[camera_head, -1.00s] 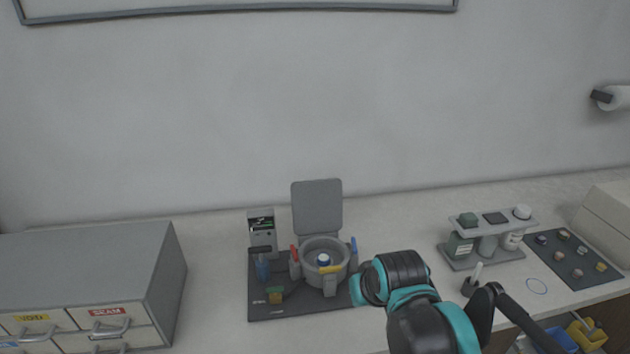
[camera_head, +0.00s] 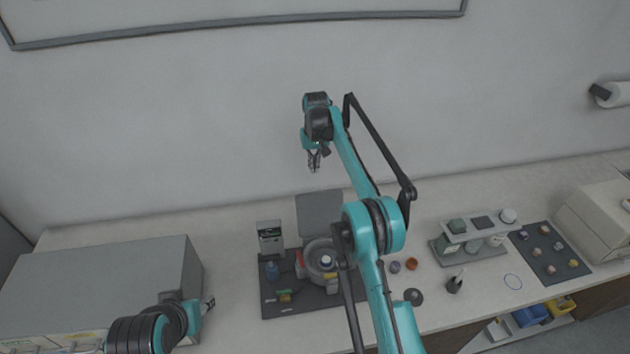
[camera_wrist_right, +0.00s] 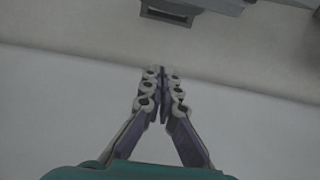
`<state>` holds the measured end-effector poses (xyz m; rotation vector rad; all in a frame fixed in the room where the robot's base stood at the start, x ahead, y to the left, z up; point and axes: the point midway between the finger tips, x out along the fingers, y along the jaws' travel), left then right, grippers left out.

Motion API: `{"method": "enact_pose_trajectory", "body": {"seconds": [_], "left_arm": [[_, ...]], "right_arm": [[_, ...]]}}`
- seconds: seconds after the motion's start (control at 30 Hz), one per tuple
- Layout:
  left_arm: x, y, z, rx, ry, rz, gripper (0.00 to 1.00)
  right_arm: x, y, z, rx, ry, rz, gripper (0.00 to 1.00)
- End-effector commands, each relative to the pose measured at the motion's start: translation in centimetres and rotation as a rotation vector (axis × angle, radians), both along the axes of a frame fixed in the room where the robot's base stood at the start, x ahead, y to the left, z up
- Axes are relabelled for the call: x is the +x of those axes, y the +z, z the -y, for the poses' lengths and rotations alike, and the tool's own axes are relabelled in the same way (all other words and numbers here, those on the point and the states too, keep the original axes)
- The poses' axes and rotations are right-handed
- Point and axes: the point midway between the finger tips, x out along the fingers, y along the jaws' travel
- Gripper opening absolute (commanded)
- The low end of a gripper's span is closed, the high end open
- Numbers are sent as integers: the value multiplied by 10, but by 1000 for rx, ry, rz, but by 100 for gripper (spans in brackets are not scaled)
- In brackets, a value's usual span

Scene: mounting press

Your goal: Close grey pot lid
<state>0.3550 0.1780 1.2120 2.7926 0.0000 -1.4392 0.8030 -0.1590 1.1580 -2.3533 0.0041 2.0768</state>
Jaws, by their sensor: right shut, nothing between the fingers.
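The grey pot (camera_head: 313,279) stands on a dark base plate with its mouth open and a small white-and-blue piece inside. Its grey lid (camera_head: 319,212) stands upright behind it, swung open. My right gripper (camera_head: 314,170) hangs just above the lid's top edge, fingers pointing down, apart from it. In the right wrist view its fingers (camera_wrist_right: 162,72) are together with nothing between them. My left gripper (camera_head: 210,304) is at the lower left, beside the drawer cabinet; it is too small to tell open or shut. My right arm hides the pot's right side.
A grey device with a display (camera_head: 270,240) stands left of the lid. A grey drawer cabinet (camera_head: 110,275) fills the left. The wall rises close behind the bench.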

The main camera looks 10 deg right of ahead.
Motion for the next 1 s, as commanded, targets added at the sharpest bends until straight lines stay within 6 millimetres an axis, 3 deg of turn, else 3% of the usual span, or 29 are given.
{"method": "enact_pose_trajectory", "body": {"seconds": [0.07, 0.27, 0.73, 1.0], "left_arm": [[0, 8, 0, 0, 0, 0, 40], [0, 7, 0, 0, 0, 0, 40], [0, 2, 0, 0, 0, 0, 40], [0, 2, 0, 0, 0, 0, 40]], "right_arm": [[4, -3, -1, 0, 0, -11, 0], [7, -22, -1, -1, 0, -18, 0], [16, -111, -1, -1, 0, -17, 0], [-9, -102, -1, 0, 0, -17, 0]]}}
